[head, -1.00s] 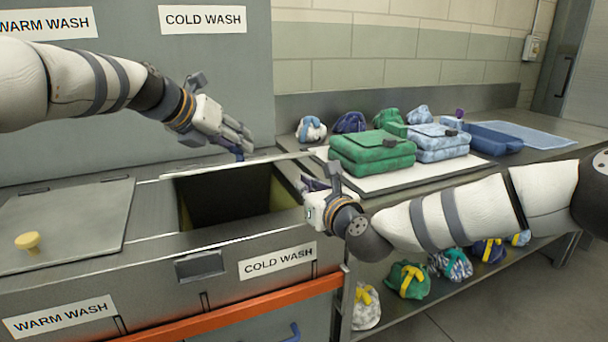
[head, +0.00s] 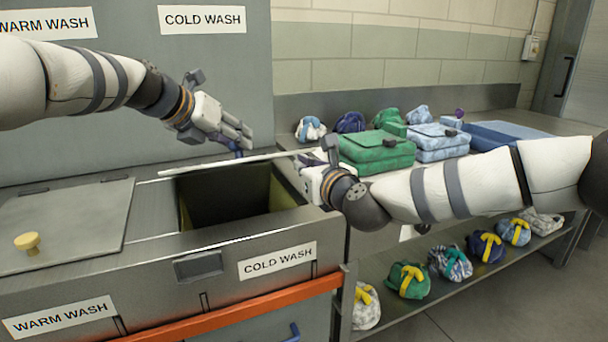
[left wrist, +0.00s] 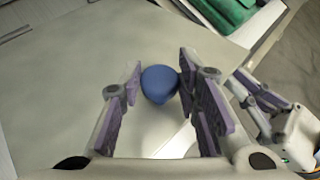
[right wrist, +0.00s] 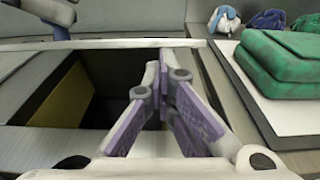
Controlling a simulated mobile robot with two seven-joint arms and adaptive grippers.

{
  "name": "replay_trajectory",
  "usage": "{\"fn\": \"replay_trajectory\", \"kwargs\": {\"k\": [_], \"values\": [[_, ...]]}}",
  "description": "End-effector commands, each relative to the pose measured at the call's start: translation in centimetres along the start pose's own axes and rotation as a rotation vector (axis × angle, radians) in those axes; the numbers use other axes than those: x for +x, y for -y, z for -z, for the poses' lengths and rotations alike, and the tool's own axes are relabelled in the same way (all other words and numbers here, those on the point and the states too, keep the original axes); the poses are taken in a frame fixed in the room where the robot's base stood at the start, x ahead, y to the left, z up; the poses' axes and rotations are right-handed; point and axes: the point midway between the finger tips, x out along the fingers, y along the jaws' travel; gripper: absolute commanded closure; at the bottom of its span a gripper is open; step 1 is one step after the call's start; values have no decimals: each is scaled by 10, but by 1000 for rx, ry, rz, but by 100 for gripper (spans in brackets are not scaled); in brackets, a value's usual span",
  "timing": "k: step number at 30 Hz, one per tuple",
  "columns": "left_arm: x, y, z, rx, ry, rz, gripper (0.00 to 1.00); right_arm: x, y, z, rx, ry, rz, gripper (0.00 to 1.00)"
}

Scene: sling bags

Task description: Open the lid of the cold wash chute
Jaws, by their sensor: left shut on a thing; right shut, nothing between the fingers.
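The cold wash chute (head: 222,263) stands open, with a dark hole (head: 215,200) in the counter. Its grey lid is raised and seen almost edge-on (head: 240,163) above the hole; its flat face fills much of the left wrist view (left wrist: 60,90). My left gripper (head: 242,143) is shut on the lid's blue knob (left wrist: 160,84), which sits between the fingers. My right gripper (head: 310,160) is shut and empty at the right end of the lid's edge. In the right wrist view its fingers (right wrist: 165,75) are together beside the hole; I cannot tell whether they touch the lid.
The warm wash lid (head: 80,215) with a yellow knob (head: 27,242) lies closed at left. Green (head: 378,150) and light blue (head: 438,140) bags stand on the right counter with several small bundles behind. More tied bundles (head: 410,280) sit on the shelf below.

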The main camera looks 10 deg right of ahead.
Motion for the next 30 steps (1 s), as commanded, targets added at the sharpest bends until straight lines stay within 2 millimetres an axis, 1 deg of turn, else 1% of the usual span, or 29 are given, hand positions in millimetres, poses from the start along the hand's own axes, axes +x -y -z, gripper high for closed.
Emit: {"fn": "replay_trajectory", "kwargs": {"k": [1,2,3,4,13,15,17,20,21,24,27,30], "values": [[3,0,7,0,-19,2,100,0,1,-12,-3,24,5,100],[3,0,8,0,-20,3,63,0,1,-13,-3,25,4,100],[4,0,8,0,-21,3,54,0,1,-13,-3,25,4,100],[4,0,8,0,-21,3,51,0,1,-13,-3,25,4,100],[4,1,8,0,-21,5,51,0,0,-11,-3,22,3,100],[0,1,7,-1,-21,5,51,0,0,-11,-3,21,3,100],[-8,0,6,0,-20,4,51,0,0,-10,-3,21,3,100],[-30,2,5,-1,-17,5,51,0,0,-10,-3,20,3,100],[-43,1,4,-2,-15,4,51,0,0,-10,-3,19,3,100],[-71,0,3,-2,-13,3,51,0,0,-9,-3,18,3,100],[-94,0,4,-1,-13,3,51,0,0,-9,-3,17,2,100],[-108,0,4,-1,-15,3,51,0,0,-8,-3,16,2,100]]}}
